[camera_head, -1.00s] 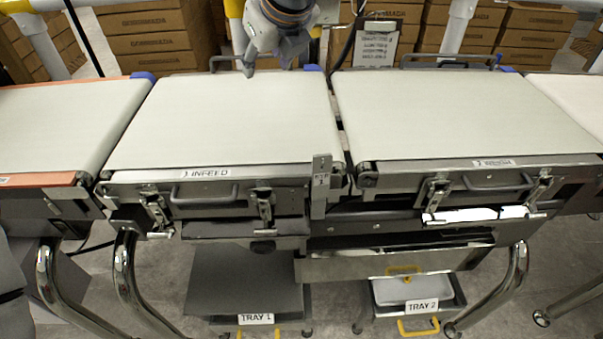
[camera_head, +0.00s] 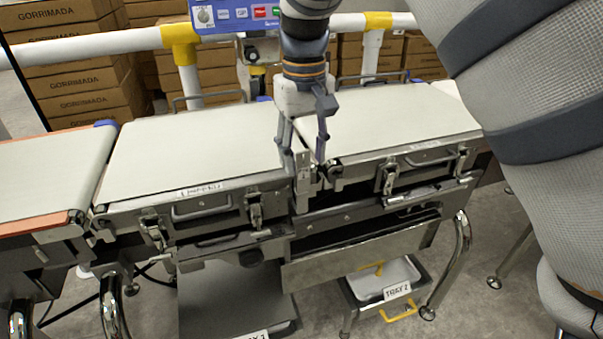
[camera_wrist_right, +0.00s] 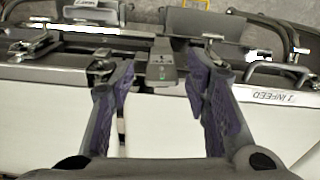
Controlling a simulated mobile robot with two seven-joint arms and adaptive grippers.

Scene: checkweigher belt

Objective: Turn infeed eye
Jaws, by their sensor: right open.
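The infeed eye (camera_head: 303,182) is a small grey upright bracket at the front edge of the gap between the two white belts. In the wrist view, the open fingers (camera_wrist_right: 160,84) flank the line of the eye, with gaps visible on both sides. I see no contact. My left gripper is not in view.
The infeed belt (camera_head: 190,150) lies left of the eye and another belt (camera_head: 385,115) lies right. Latches and handles line their fronts. A rail with a control panel (camera_head: 235,14) stands behind. Tray 2 (camera_head: 380,280) is below. My own arm covers the right side.

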